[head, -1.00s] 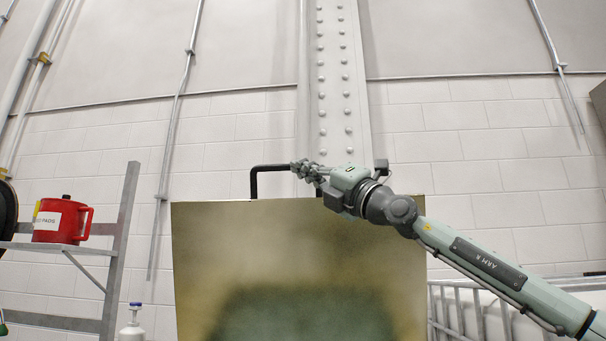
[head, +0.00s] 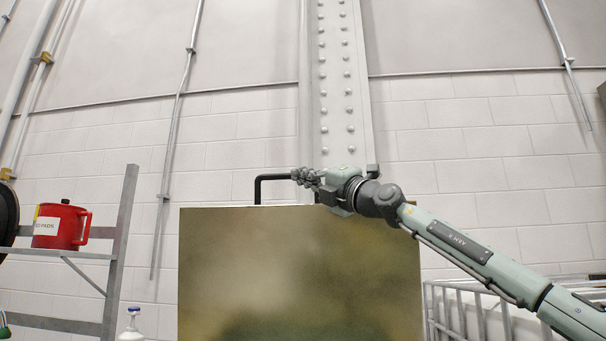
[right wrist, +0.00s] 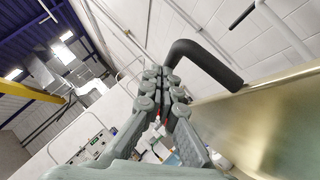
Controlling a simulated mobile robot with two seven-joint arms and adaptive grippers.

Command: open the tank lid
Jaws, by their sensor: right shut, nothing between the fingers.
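A large brassy, shiny panel (head: 290,265), which looks like the tank lid, stands raised and faces me in the head view. A black bar handle (head: 258,188) rises behind its top edge; the handle (right wrist: 205,62) and the panel (right wrist: 270,115) also show in the right wrist view. My right gripper (head: 299,176) is at the handle's top bar, above the panel's edge. In the wrist view its fingers (right wrist: 165,85) are together and empty, beside the bent end of the handle. Whether they touch it I cannot tell. My left gripper is out of view.
A grey shelf rack (head: 118,250) with a red can (head: 60,226) stands at left. A white bottle with a blue cap (head: 131,328) is beside it. A metal-framed white container (head: 480,310) stands at right. A riveted column (head: 337,80) and block wall are behind.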

